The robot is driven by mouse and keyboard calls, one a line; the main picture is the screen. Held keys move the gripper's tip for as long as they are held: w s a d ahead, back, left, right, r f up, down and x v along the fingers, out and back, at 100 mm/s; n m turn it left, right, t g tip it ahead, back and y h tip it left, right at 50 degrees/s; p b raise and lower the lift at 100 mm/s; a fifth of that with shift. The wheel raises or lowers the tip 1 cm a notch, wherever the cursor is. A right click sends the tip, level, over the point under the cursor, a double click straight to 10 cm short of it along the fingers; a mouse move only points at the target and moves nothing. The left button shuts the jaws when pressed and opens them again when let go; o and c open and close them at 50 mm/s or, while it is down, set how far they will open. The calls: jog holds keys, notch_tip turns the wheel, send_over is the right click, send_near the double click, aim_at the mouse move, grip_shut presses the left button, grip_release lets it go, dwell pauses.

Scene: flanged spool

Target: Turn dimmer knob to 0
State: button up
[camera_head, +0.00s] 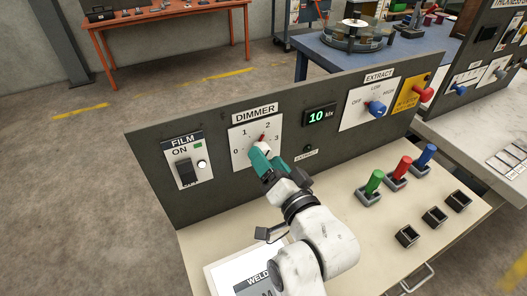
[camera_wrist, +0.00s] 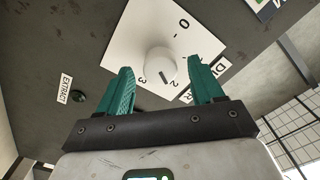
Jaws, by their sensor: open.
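The dimmer dial is a white plate (camera_head: 241,141) marked 0 to 3 on the dark upright panel; it also shows in the wrist view (camera_wrist: 140,30). In the head view a red pointer (camera_head: 262,137) points up near the 2, and my gripper hides most of the knob. My gripper (camera_head: 259,153) is at the dial with green fingers open. In the wrist view its fingers (camera_wrist: 161,72) stand either side of the knob, with gaps showing.
The film switch (camera_head: 184,170) is left of the dial. A "10" display (camera_head: 319,117) and the extract dial's blue knob (camera_head: 376,108) are to the right. Green (camera_head: 373,182), red (camera_head: 402,168) and blue (camera_head: 425,156) handles stand on the bench below.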

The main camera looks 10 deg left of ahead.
jog(key=shift+x, duration=1.45)
jog(key=c, duration=1.1)
